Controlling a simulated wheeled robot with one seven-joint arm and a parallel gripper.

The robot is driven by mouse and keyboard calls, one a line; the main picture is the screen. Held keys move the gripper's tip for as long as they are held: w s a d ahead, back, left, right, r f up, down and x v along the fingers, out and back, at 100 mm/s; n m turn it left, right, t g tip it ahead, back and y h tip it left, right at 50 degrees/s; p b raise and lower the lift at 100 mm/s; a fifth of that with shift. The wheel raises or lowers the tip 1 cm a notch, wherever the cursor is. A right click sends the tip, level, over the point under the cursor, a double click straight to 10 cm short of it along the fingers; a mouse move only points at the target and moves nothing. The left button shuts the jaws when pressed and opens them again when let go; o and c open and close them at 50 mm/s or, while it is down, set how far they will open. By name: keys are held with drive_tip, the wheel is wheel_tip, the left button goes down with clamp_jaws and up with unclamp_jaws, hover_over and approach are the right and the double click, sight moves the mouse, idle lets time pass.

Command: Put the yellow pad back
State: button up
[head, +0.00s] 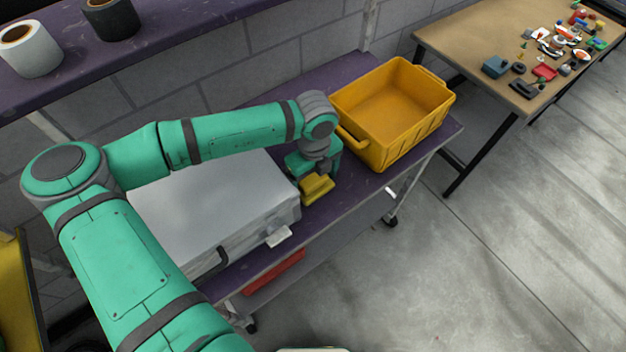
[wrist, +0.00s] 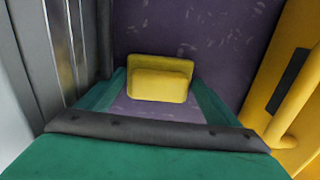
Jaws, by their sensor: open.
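The yellow pad (head: 317,189) is a small block with a wider plate along one side. It is at the purple shelf, between the silver case and the yellow crate. It also shows in the wrist view (wrist: 160,84), near the middle. My gripper (head: 314,172) points down at the pad, its teal fingers open.
The silver case (head: 215,205) stands close on the left of my gripper. The yellow crate (head: 395,110) stands close on the right and looks empty. The purple shelf (head: 375,195) has free room in front of the crate. A brown table (head: 470,45) with small parts is further right.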

sight(313, 179)
wheel_tip(313, 179, up, 12)
drive_tip(key=shift+a, duration=0.15)
idle(0.3)
drive_tip(key=shift+r, duration=0.1)
idle(0.3)
